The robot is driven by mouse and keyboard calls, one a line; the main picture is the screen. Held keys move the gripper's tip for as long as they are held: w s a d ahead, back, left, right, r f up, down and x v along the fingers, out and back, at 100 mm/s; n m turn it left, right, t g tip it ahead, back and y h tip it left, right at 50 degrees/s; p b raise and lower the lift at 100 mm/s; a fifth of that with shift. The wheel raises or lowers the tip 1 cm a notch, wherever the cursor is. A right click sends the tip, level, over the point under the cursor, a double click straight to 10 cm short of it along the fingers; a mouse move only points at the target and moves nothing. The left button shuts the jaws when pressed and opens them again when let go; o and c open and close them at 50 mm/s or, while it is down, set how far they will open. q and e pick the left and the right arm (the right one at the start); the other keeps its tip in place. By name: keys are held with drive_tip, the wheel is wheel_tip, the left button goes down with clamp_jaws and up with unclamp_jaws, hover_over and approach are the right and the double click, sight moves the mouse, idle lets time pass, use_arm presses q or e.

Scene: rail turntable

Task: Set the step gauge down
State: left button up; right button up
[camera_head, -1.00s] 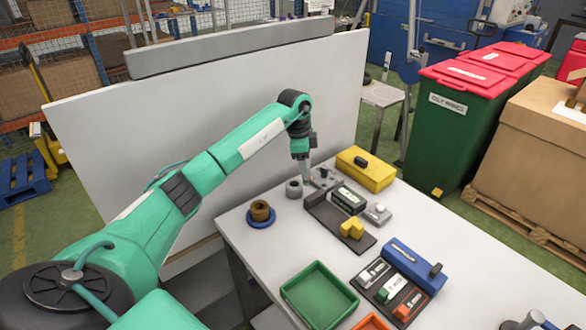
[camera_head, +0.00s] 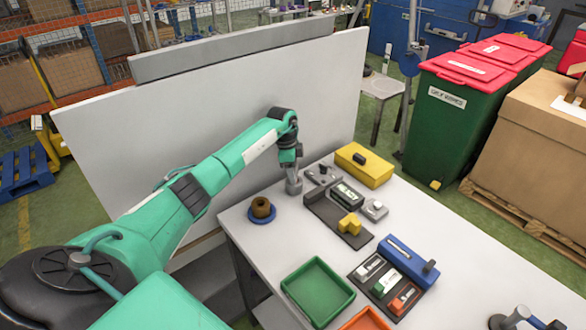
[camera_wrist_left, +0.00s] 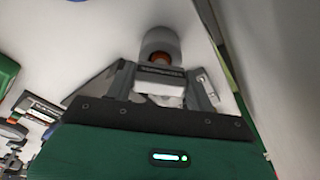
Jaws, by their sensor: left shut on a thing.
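My left gripper (camera_head: 293,182) points down at the table's back left. It is shut on a small piece, which I take to be the step gauge; only an orange-brown part (camera_wrist_left: 161,58) shows clearly, just past the fingers in the left wrist view. A grey hollow cylinder (camera_head: 293,189) is right under the fingertips, and it also shows in the left wrist view (camera_wrist_left: 160,41). I cannot tell whether the held piece is in the cylinder or just above it. My right gripper is not in view.
A brown ring on a blue saucer (camera_head: 262,220) stands left of the gripper. A dark tray (camera_head: 322,212) with a yellow block and a yellow box (camera_head: 365,168) are to the right. A green tray (camera_head: 346,304) is in front. A white panel (camera_head: 210,130) stands behind.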

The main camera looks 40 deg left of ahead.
use_arm(q)
drive_tip(key=o, duration=1.1)
drive_tip(key=shift+f, duration=0.1)
drive_tip(key=shift+c, duration=0.2)
drive_tip(key=shift+r, duration=0.55)
wheel_tip(320, 180, up, 7)
drive_tip(key=a+b, duration=0.1)
drive_tip(key=b, duration=0.1)
drive_tip(key=shift+s+f, duration=0.15)
drive_tip(key=shift+s, duration=0.2)
drive_tip(key=shift+f, duration=0.1)
